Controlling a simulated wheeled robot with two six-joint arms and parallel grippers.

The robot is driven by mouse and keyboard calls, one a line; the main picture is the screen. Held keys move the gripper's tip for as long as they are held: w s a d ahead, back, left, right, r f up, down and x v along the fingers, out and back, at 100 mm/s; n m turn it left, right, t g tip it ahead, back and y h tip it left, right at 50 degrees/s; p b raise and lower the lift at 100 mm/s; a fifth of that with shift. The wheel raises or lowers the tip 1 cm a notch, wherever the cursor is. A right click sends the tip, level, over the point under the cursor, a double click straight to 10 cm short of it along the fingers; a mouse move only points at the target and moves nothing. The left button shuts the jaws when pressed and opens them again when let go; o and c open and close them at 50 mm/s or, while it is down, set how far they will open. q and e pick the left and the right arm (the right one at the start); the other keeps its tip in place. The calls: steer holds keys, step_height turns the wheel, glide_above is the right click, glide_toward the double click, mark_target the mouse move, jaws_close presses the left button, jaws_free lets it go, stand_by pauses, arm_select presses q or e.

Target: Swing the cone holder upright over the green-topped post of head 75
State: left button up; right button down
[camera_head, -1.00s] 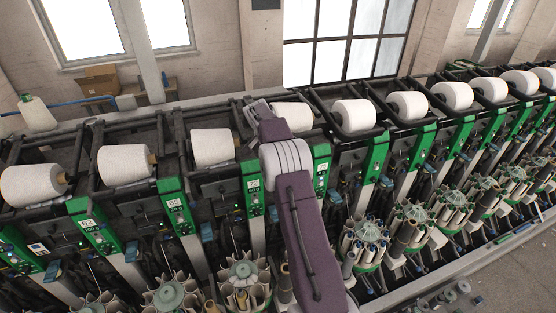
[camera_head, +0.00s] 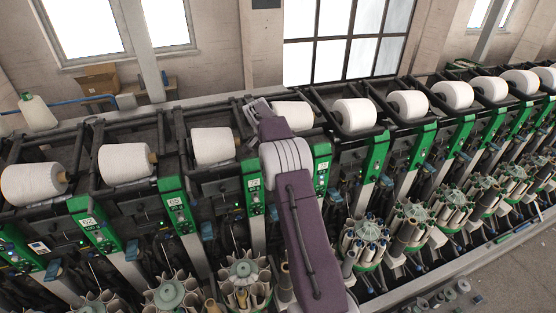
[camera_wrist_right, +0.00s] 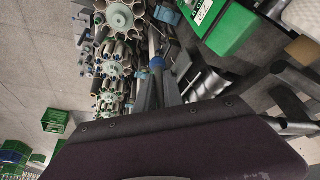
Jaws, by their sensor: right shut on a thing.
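My right gripper (camera_head: 253,110) is at the far end of my purple arm, among the dark holder frames between two white cones. It is shut on part of the cone holder, but its fingertips are mostly hidden by my wrist. One cone (camera_head: 213,146) lies to its left and another cone (camera_head: 292,115) to its right, partly behind my wrist. Green-topped posts with number labels (camera_head: 253,184) (camera_head: 322,166) stand below; the numbers are too small to read surely. In the right wrist view a green post top (camera_wrist_right: 228,28) with a white label shows close by. My left gripper is not in view.
A row of white cones in dark frames runs across the machine (camera_head: 355,115). Bobbin magazines (camera_head: 365,240) stand along the front beneath the posts. Dark bars (camera_wrist_right: 290,85) and a metal cylinder (camera_wrist_right: 208,85) are close in the wrist view. Open floor (camera_head: 500,280) lies at lower right.

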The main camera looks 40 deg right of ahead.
stand_by(0.8)
steer(key=shift+d+f+h+b, duration=0.1)
steer(key=shift+h+b, duration=0.2)
steer(key=shift+b, duration=0.2)
steer(key=s+d+r+n+g+h+b, duration=0.1)
steer(key=d+r+n+g+h+b, duration=0.1)
steer(key=h+b, duration=1.4)
step_height(320, 180, up, 2)
steer(key=d+g+b, duration=0.1)
steer(key=d+b, duration=0.1)
steer(key=b, duration=0.9)
steer(key=shift+s+r+n, duration=0.15)
steer(key=shift+s+n, duration=0.05)
steer(key=shift+n, duration=0.2)
steer(key=shift+r+b, duration=0.1)
steer(key=shift+b, duration=0.2)
